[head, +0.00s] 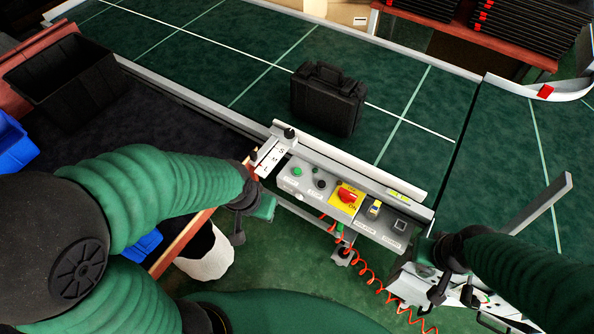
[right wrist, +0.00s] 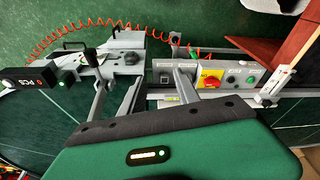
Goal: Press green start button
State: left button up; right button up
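The green start button (head: 297,171) is a small round button at the left end of the grey control panel (head: 330,208) on the conveyor's edge. In the right wrist view the panel shows upside down, with the green button (right wrist: 252,65) right of the red and yellow switch. My left gripper (head: 243,222) is just left of and below the panel's left end, apart from the button; its finger opening is unclear. My right gripper (head: 438,275) is beyond the panel's right end. The right wrist view shows its two fingers (right wrist: 157,92) apart with nothing between them.
A red rotary switch (head: 347,195) sits on the panel. A black case (head: 327,98) stands on the green conveyor (head: 235,50). A coiled orange cable (head: 372,285) hangs below the panel. A black bin (head: 68,82) and white bin (head: 207,258) are at left.

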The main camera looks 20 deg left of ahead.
jog(key=shift+d, duration=0.25)
jog(key=c, duration=0.7)
grip_shut()
jog(key=shift+a, duration=0.15)
dwell(0.4)
